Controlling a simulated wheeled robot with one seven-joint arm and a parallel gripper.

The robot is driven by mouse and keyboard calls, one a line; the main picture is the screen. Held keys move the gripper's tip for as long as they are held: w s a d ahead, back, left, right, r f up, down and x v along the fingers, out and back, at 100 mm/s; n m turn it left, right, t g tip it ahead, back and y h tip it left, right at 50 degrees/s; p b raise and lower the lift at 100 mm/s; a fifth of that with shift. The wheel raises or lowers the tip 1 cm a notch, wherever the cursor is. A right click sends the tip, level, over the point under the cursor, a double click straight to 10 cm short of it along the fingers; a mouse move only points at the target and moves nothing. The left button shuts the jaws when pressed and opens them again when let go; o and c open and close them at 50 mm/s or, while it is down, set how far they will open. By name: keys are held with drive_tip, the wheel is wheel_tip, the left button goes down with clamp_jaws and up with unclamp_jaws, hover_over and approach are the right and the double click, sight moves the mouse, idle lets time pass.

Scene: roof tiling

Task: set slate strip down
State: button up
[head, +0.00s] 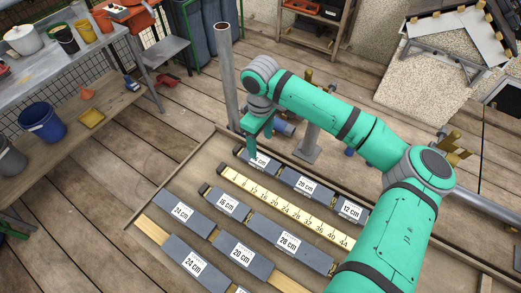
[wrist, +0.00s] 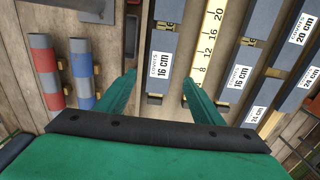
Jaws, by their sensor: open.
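A dark slate strip labelled 16 cm (wrist: 162,44) lies in the far row of the wooden tray, and its end near my gripper shows in the head view (head: 271,166). My gripper (head: 253,152) is over that end. In the wrist view my gripper (wrist: 158,82) has its two teal fingers apart, one on each side of the strip, with gaps visible. The strip appears to rest on the tray. In the head view the finger partly hides the strip and its label.
A yellow ruler (head: 285,205) lies beside that row. Several other labelled slate strips (head: 228,204) fill nearer rows. A grey post (head: 227,80) stands just left of my gripper. A workbench (head: 75,70) with buckets is at left.

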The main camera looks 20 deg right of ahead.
drive_tip(key=shift+r, duration=2.2)
